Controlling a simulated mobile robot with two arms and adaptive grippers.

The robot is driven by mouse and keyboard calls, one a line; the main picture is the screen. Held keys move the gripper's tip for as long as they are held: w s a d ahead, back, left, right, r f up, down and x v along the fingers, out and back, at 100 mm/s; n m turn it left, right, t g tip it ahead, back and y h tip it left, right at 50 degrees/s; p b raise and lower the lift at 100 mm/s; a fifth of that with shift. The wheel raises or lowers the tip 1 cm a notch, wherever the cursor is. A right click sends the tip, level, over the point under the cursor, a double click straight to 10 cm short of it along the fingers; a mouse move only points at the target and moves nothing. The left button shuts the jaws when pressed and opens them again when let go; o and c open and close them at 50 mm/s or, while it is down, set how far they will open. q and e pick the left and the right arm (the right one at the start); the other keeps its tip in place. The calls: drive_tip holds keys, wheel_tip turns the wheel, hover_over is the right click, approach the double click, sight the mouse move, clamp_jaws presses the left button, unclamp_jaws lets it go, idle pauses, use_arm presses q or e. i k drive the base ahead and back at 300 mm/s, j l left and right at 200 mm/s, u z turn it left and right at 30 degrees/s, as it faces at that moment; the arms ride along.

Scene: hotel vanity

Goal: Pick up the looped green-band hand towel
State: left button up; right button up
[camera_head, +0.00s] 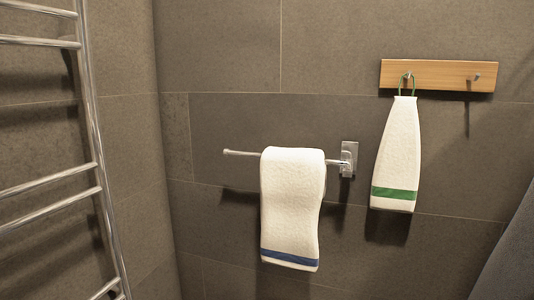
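The white hand towel with a green band (399,150) hangs at the right by a green loop (407,81) from the left hook (407,76) of a wooden rack (440,75). It hangs close to the tiled wall, narrow at the top and wider at the bottom, with the green band near its lower edge. Neither of my grippers shows in the head view.
A white towel with a blue band (291,205) is draped over a chrome bar (242,154) left of the green-band towel. The rack's right hook (474,79) is empty. A chrome ladder rail (97,150) stands at the left. A grey surface (512,255) fills the lower right corner.

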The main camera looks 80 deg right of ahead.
sight(395, 182)
drive_tip(key=z, duration=3.45)
